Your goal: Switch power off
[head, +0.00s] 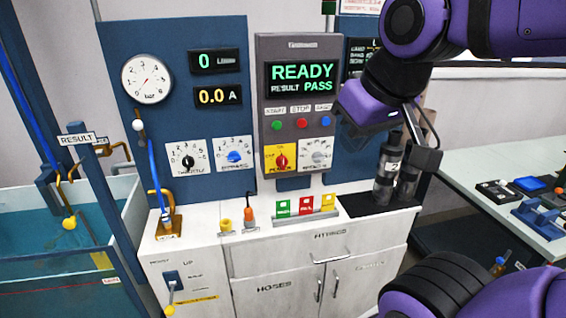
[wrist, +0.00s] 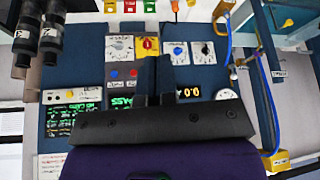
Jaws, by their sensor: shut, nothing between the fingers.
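The power switch is a red rotary knob (head: 281,160) on a yellow plate (head: 270,170), low on the grey control panel (head: 262,110). Its handle looks roughly upright; its label is too small to read surely. In the wrist view, which is upside down, the red knob (wrist: 149,44) shows just beyond my fingertips. My gripper (head: 418,160) is right of the panel in the head view, beside the dark cylinders, apart from the knob. In the wrist view its two fingers (wrist: 152,75) are together and empty. The display reads READY and RESULT PASS.
A white dial (head: 317,154) sits right of the knob, with green, red and blue buttons (head: 303,123) above. Dark cylinders (head: 384,172) stand on the cabinet. Coloured tags (head: 306,206) stand on the worktop below the panel. A water tank (head: 60,250) is at left.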

